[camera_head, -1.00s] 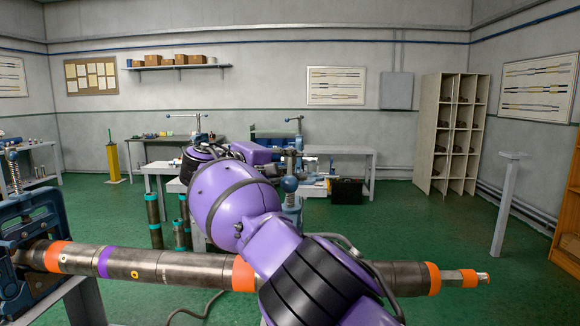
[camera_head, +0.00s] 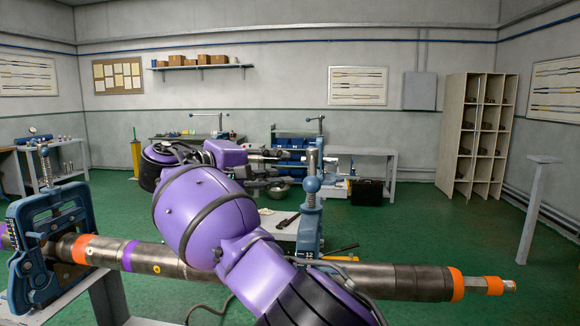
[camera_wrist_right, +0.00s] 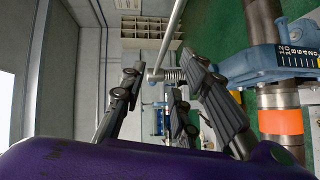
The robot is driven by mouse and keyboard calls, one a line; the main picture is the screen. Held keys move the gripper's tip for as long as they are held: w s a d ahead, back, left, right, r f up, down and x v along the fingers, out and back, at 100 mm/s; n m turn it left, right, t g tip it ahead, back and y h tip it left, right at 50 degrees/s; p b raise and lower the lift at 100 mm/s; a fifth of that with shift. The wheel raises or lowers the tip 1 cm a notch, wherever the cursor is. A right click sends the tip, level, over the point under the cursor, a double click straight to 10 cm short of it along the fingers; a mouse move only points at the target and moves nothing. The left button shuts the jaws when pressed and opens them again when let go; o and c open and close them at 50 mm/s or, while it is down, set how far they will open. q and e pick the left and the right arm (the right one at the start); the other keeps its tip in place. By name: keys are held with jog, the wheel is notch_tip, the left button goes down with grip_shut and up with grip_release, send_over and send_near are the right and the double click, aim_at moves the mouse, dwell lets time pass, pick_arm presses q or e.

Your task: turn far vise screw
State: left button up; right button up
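A blue pipe vise (camera_head: 309,232) stands upright in the middle of the head view, partly behind my right arm. Contact cannot be told. A second blue vise (camera_head: 25,275) stands at the left. My left gripper is not in view.
A long steel pipe (camera_head: 405,280) with orange and purple bands runs across the front, through the left vise. Benches (camera_head: 370,153) and a tall pigeonhole shelf (camera_head: 455,115) stand at the back.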

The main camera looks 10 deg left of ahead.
jog(key=shift+s+a, duration=0.15)
jog(key=shift+s, duration=0.05)
